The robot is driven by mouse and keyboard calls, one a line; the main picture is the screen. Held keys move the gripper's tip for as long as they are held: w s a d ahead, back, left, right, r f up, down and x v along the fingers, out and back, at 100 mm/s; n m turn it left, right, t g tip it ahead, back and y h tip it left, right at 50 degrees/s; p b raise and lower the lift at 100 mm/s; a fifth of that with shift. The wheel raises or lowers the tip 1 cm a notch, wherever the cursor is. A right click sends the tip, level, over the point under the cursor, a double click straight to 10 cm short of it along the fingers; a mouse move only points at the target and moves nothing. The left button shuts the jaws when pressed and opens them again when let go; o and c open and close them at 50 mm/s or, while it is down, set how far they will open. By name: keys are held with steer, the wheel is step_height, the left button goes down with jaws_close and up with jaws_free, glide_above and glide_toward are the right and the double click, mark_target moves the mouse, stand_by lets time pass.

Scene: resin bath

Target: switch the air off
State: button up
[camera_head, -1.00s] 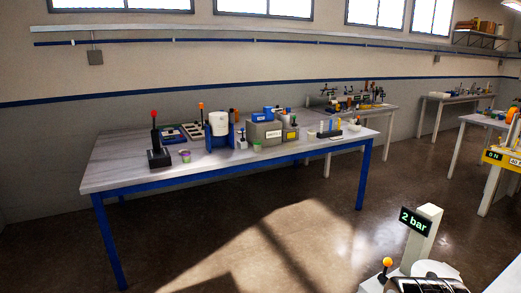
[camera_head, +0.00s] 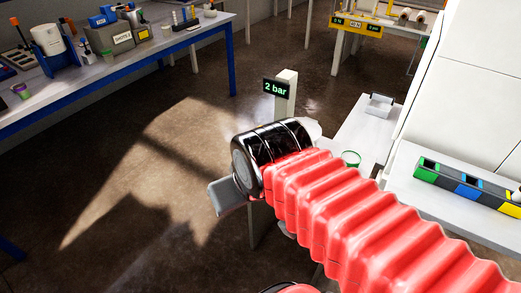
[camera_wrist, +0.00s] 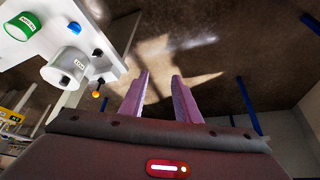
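A white post with a dark display reading "2 bar" (camera_head: 276,87) stands just behind my arm in the head view. The orange-knobbed lever is hidden there behind my arm. In the wrist view a small orange knob (camera_wrist: 96,94) on a dark stem shows left of my gripper, at the edge of a white bench (camera_wrist: 102,50). My gripper (camera_wrist: 158,78) is open and empty, its two fingers apart over the floor, not touching the knob. In the head view my gripper is mostly hidden behind my wrist.
A white cup (camera_wrist: 65,68) and a green labelled container (camera_wrist: 20,27) are on the white bench. A tray with coloured compartments (camera_head: 465,185) lies at the right. A blue-framed table (camera_head: 120,45) stands at the left; the floor between is clear.

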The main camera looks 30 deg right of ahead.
steer(key=w+d+f+m+g, duration=0.2)
steer(key=w+d+f+m, duration=0.3)
steer(key=w+d, duration=0.3)
steer(key=w+d+f+m+g, duration=0.1)
steer(key=w+d+f+m, duration=0.4)
steer(key=w+d, duration=0.3)
steer(key=w+d+f+m+g, duration=0.2)
steer(key=w+d+f+m, duration=0.3)
steer(key=w+d, duration=0.3)
steer(key=d+m, duration=0.1)
steer(key=d, duration=0.3)
steer(key=shift+w+f+g, duration=0.3)
steer(key=shift+f, duration=0.1)
steer(key=shift+f, duration=0.1)
step_height(320, 180, down, 14)
steer(key=shift+r, duration=0.2)
